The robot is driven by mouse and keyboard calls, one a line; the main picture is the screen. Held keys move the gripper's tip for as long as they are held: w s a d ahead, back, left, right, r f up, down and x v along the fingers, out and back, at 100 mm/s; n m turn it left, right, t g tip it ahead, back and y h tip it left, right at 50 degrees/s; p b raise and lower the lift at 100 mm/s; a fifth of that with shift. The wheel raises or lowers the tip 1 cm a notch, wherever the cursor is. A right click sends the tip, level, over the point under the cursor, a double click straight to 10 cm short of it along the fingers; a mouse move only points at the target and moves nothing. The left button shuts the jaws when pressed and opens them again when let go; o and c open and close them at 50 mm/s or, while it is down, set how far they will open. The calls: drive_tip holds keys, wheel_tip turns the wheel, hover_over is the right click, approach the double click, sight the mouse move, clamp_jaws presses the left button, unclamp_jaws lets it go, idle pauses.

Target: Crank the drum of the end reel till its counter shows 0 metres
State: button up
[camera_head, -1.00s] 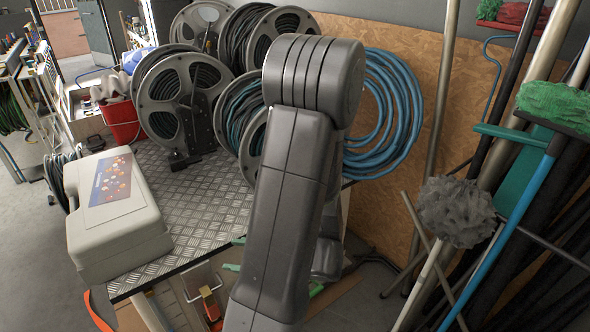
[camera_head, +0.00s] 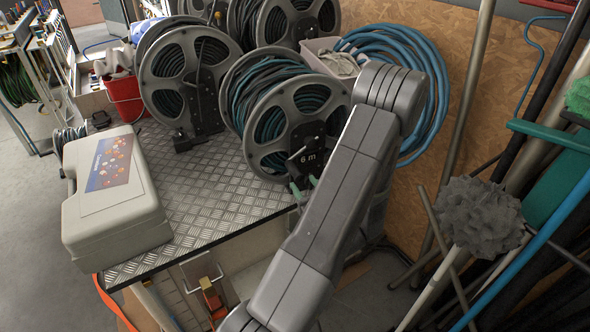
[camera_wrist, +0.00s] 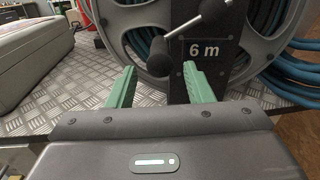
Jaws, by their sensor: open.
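The end reel (camera_head: 266,128) stands at the near right of the chequer-plate bench, with dark teal hose on its grey drum. Its counter (camera_head: 310,158) reads 6 m, and the same reading shows in the wrist view (camera_wrist: 206,50). In the wrist view a bright crank rod (camera_wrist: 186,30) slants down-left to a dark crank handle (camera_wrist: 148,54). My gripper (camera_wrist: 157,86) is open, its green fingers either side of a gap in front of the reel. The handle appears above and beyond that gap, with nothing between the fingers. My gripper (camera_head: 304,184) is partly hidden by my arm in the head view.
More reels (camera_head: 190,78) stand behind and left on the bench (camera_head: 205,205). A pale case (camera_head: 112,195) sits on its left part, with a red bucket (camera_head: 124,97) behind. Blue hose (camera_head: 428,95) hangs on the board; a mop (camera_head: 480,216) and poles crowd the right.

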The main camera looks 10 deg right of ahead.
sight(295, 171)
drive_tip(key=p+x, duration=0.1)
drive_tip(key=x, duration=0.6)
drive_tip(key=shift+w, duration=0.15)
clamp_jaws()
